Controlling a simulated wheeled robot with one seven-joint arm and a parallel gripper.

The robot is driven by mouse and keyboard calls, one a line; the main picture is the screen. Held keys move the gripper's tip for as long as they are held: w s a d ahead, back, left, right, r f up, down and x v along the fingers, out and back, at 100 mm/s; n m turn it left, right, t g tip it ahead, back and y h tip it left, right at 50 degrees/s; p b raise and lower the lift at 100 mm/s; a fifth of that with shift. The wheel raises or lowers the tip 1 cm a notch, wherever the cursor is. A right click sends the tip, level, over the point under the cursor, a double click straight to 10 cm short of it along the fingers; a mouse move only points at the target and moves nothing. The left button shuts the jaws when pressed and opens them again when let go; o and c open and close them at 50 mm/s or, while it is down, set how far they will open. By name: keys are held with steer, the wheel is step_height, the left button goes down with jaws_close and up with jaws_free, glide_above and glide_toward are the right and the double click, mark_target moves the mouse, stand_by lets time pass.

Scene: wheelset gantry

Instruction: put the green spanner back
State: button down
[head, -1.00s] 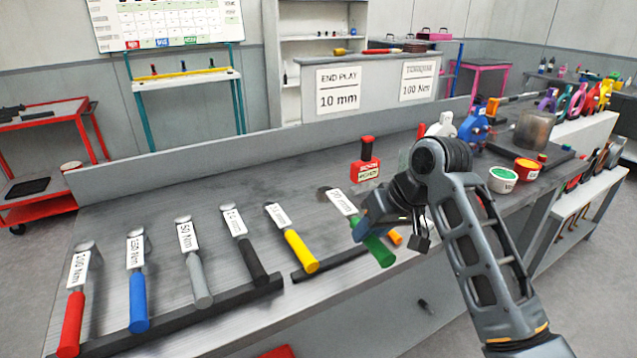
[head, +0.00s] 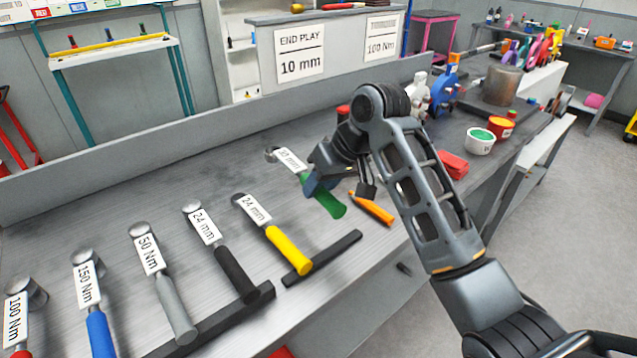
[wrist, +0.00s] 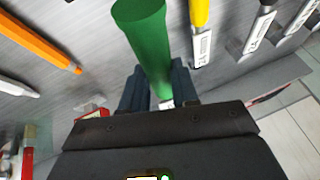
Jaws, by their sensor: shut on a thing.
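The green spanner (head: 324,198) has a green handle, a white label reading about 30 mm and a metal head. My gripper (head: 318,180) is shut on it around the middle, between label and handle. The handle points toward the front edge of the bench. In the wrist view the green handle (wrist: 147,40) sticks out from between the dark jaws (wrist: 160,90). The dark rack rail (head: 322,258) lies on the bench to the front, with the yellow-handled spanner (head: 288,250) resting on its left part. I cannot tell whether the green spanner touches the bench.
An orange marker-like tool (head: 372,209) lies just right of the green handle. A red block (head: 453,164) and tubs (head: 480,141) stand further right.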

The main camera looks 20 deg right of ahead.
steer(key=shift+s, duration=0.15)
steer(key=shift+f+b, duration=1.55)
steer(key=shift+f, duration=2.9)
steer(key=c, duration=0.8)
jaws_free()
